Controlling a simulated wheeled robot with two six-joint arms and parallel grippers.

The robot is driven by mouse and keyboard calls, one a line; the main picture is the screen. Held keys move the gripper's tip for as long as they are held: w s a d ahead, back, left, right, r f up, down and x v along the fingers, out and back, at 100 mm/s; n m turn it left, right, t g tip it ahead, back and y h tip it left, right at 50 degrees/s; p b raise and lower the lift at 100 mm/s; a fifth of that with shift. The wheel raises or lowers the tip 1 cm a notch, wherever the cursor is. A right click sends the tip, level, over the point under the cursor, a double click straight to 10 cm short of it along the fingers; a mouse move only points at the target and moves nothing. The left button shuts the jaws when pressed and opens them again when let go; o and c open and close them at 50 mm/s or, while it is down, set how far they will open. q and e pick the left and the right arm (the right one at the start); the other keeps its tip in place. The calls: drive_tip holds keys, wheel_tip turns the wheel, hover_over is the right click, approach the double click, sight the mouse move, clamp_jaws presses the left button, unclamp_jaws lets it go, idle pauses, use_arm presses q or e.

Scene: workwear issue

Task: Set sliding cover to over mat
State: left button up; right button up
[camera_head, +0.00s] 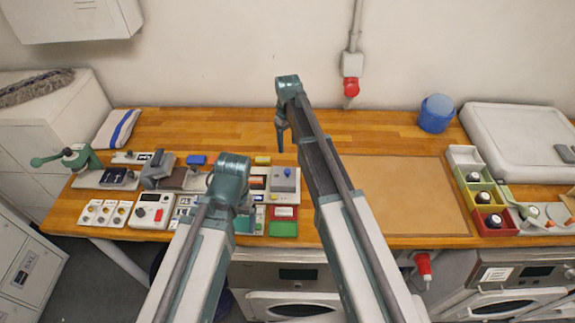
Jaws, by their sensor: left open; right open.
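A dark grey block that looks like the sliding cover (157,169) sits at the left end of a low unit on the wooden table. My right gripper (280,146) is open, pointing down above the back of the table, well right of the cover. Neither gripper touches the cover.
A green lever device (78,157) and a white box with a red button (152,211) stand near the cover. A grey block with a knob (285,180) is mid-table. A large tan board (410,195) lies right, beside coloured bins (489,219).

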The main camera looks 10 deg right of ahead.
sight(288, 171)
drive_tip(key=shift+f, duration=0.1)
wheel_tip(288, 171, down, 14)
drive_tip(key=b, duration=1.4)
drive_tip(key=shift+r, duration=0.2)
drive_tip(key=shift+c, duration=0.3)
clamp_jaws()
